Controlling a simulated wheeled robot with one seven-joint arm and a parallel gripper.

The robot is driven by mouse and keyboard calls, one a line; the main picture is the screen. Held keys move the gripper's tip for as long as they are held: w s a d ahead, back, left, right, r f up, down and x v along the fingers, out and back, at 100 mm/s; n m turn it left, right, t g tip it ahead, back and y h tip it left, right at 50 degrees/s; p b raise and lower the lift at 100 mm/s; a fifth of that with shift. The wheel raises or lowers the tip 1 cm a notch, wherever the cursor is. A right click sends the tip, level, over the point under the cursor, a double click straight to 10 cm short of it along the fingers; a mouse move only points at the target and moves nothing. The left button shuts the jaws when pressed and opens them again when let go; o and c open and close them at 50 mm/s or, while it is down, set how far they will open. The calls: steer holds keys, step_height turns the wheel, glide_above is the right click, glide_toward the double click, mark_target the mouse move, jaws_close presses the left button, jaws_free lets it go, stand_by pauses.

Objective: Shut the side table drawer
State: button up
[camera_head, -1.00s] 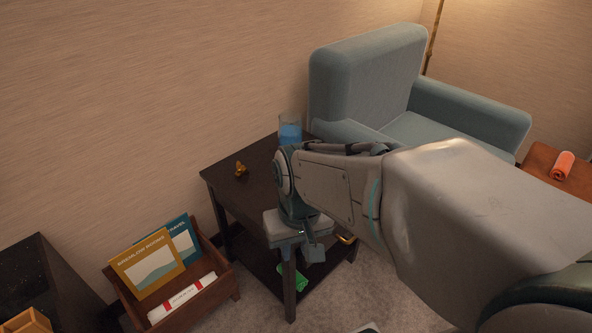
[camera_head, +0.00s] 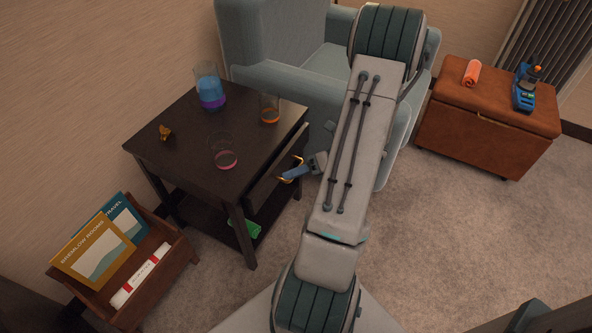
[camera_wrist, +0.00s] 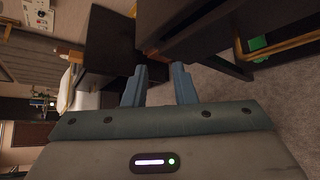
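The dark side table (camera_head: 185,135) stands against the wall left of the armchair. Its drawer front (camera_head: 275,180) is on the right side, with a gold handle (camera_head: 291,166); the drawer seems to stand out a little, but how far is hard to tell. My gripper (camera_head: 290,175) is beside the handle, at the drawer's outer side; contact is unclear. In the wrist view my gripper (camera_wrist: 158,84) shows its two blue fingers apart with nothing between them. There, dark wood of the table (camera_wrist: 200,25) lies just beyond the fingertips, and a gold bar (camera_wrist: 285,46) lies to the right.
On the tabletop are a glass with blue and purple liquid (camera_head: 209,85), a glass with orange liquid (camera_head: 269,108), a pink-bottomed glass (camera_head: 225,158) and a small gold object (camera_head: 165,131). A magazine rack (camera_head: 170,265), armchair (camera_head: 250,45) and brown ottoman (camera_head: 490,130) stand around. Carpet is clear at right.

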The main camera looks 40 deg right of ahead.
steer(key=s+d+f+m+t+h, duration=0.2)
steer(key=s+d+f+m+t, duration=0.15)
steer(key=d+m, duration=0.3)
steer(key=s+d+f+m+t+h, duration=0.25)
steer(key=d+f+m+t, duration=0.2)
steer(key=m, duration=0.25)
steer(key=shift+g+h, duration=0.25)
steer(key=shift+g, duration=0.15)
steer(key=b+x, duration=0.1)
steer(key=x, duration=0.3)
steer(key=b+x, duration=0.1)
steer(key=x, duration=0.4)
steer(key=b+x, duration=0.1)
steer(key=x, duration=0.4)
steer(key=shift+w+d+f, duration=0.25)
jaws_close()
